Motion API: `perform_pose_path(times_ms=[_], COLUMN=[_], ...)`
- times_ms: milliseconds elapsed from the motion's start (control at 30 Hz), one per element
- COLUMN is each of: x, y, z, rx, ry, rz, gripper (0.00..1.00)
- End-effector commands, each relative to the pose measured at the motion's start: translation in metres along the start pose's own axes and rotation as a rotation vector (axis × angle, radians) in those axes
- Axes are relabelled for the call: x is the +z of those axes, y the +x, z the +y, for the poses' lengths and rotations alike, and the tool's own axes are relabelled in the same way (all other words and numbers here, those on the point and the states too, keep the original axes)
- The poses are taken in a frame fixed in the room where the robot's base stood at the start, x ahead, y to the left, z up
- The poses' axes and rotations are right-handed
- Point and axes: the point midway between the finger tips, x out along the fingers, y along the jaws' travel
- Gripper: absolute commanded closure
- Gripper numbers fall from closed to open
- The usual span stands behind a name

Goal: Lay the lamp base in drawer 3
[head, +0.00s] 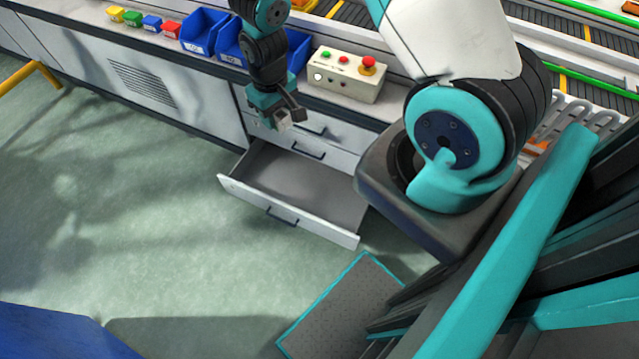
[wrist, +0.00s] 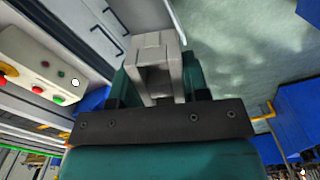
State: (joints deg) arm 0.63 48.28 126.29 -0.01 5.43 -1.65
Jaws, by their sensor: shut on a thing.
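My gripper (head: 287,115) is above the back left part of an open drawer, in front of the cabinet. It is shut on a small light grey piece, the lamp base (head: 283,124), which is clear of the drawer. In the wrist view the lamp base (wrist: 158,58) is a blocky grey part with a slot, held between the fingers. The open drawer (head: 345,239) is the lowest one that shows, pulled out and empty in the part that I see. Its number cannot be read. Part of its back is under the cabinet.
Shut drawers (head: 335,132) sit above the open one. A control box (head: 347,77) with buttons, blue bins (head: 203,30) and small coloured blocks (head: 133,17) stand on the worktop. The floor (head: 130,220) left of the drawer is clear.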

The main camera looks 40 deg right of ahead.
Motion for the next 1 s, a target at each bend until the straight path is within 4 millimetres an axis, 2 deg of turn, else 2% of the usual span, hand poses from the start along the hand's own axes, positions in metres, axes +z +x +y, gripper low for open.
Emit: perform_pose_path(times_ms=[33, 200, 1000], x=[-0.001, -0.002, 0.005], y=[0.024, 0.082, 0.341], z=[0.003, 0.018, 0.100], rx=[0.000, 0.000, 0.001], ry=[-0.012, -0.076, -0.418], rz=[0.000, 0.001, 0.002], gripper=[0.86, 0.86, 0.86])
